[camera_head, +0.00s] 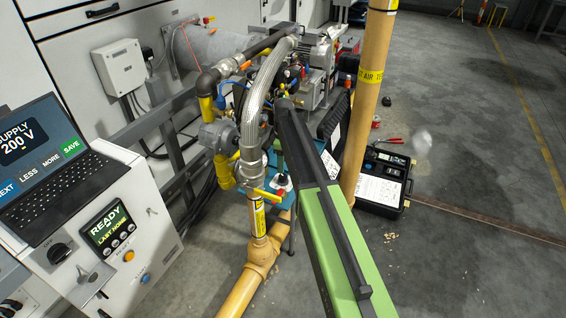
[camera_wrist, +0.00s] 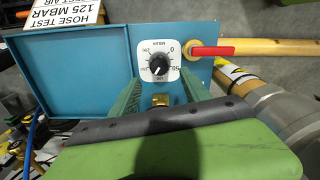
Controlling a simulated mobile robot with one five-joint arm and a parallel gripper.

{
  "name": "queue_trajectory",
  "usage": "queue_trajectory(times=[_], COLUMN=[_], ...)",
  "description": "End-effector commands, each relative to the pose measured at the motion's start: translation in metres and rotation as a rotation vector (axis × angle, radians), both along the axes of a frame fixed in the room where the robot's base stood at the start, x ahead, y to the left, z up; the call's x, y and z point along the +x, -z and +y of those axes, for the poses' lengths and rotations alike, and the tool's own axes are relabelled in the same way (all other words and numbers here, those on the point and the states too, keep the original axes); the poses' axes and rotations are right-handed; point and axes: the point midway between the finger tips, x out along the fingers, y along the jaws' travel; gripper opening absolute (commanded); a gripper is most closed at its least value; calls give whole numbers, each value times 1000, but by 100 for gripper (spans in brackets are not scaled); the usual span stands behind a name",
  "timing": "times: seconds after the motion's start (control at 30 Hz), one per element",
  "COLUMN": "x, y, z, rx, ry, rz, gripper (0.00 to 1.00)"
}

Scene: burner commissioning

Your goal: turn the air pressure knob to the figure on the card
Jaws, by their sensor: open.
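In the wrist view the air pressure knob (camera_wrist: 158,65) is black and round on a white dial plate marked MBAR. A white mark on it points towards the lower left of the picture; the figure there is too small to read. The dial is on a blue panel (camera_wrist: 105,85). The card (camera_wrist: 62,17), at the top left, reads hose test, 125 mbar. My gripper (camera_wrist: 160,94) is open, its green fingers apart on either side below the dial, with nothing between them touching the knob. In the head view my arm hides the knob.
A red lever (camera_wrist: 212,51) sits just right of the dial. A yellow pipe (camera_wrist: 270,47) and a grey fitting (camera_wrist: 295,105) lie further right. In the head view a tall tan pipe (camera_head: 367,100) stands close right of my arm, and a braided hose (camera_head: 262,90) arches at its left.

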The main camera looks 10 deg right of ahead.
Motion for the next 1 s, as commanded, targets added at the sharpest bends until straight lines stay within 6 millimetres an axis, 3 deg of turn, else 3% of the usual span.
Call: queue_trajectory(times=[0.03, 0.4, 0.53, 1.0], x=[0, -1, -1, -2], y=[-24, -100, -108, -105], z=[0, 0, 0, -1], rx=[0, 0, 0, 0], ry=[0, -1, -1, 0], rz=[0, 1, 1, 1], gripper=[55, 55, 55, 55])
